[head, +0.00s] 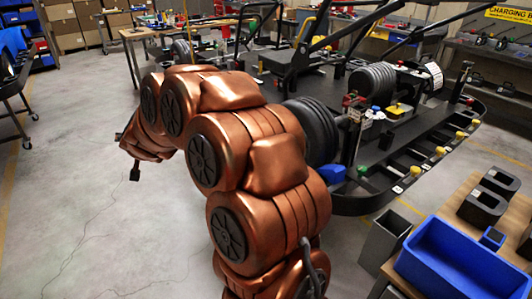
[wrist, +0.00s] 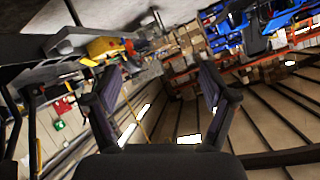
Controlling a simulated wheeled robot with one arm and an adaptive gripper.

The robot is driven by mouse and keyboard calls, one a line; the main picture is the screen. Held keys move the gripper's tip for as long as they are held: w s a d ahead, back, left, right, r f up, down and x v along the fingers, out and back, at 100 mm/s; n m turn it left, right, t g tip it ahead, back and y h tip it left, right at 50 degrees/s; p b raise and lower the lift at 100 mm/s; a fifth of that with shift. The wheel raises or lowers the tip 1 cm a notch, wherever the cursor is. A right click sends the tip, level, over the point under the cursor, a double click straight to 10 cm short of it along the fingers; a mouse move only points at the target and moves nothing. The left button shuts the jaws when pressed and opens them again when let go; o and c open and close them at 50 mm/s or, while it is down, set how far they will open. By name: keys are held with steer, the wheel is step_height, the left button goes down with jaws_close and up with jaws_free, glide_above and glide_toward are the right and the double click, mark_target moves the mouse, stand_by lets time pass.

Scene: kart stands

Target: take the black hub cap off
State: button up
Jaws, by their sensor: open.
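I cannot make out the black hub cap in either view. A kart with black ribbed wheels stands beyond my arm; the near wheel (head: 310,132) is partly covered by my arm, and another wheel (head: 373,80) is farther back. Their outer faces are turned away or hidden. My gripper (wrist: 158,72) is open and empty in the wrist view, with nothing between its fingers. In the head view its dark end (head: 135,172) hangs at the left, over bare floor and well apart from the near wheel.
A black kart tray (head: 420,168) with small coloured knobs runs along the kart's right side. A blue bin (head: 470,262) sits on a wooden bench at the lower right. A dark cart (head: 15,80) stands at the far left. The floor (head: 60,200) at left is clear.

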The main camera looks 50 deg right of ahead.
steer(key=s+d+f+m+g+h+b, duration=0.1)
steer(key=d+f+m+g+h, duration=0.2)
steer(key=d, duration=0.7)
steer(key=s+d+f+m+g+h+b, duration=0.1)
steer(key=s+d+f+m+h, duration=0.15)
steer(key=d+h, duration=0.6)
steer(key=s+d+f+m+g+h+b, duration=0.1)
steer(key=s+d+f+m+g, duration=0.25)
steer(key=s+d+g, duration=0.45)
steer(key=s+d+f+m+g+h+b, duration=0.1)
steer(key=s+d+f+m+g, duration=0.3)
steer(key=s+d, duration=0.5)
steer(key=shift+g, duration=0.5)
steer(key=shift+s+r+p+x, duration=0.15)
steer(key=shift+p+x, duration=0.1)
steer(key=shift+x, duration=0.8)
steer(key=shift+s+r+p+x, duration=0.15)
steer(key=shift+p+x, duration=0.15)
steer(key=shift+x, duration=0.75)
steer(key=shift+s+p+x, duration=0.15)
steer(key=shift+p+x, duration=0.1)
steer(key=shift+x, duration=0.8)
steer(key=shift+a, duration=0.15)
steer(key=shift+c, duration=0.3)
steer(key=c, duration=1.3)
steer(key=shift+p+v, duration=0.35)
steer(key=shift+v, duration=2.65)
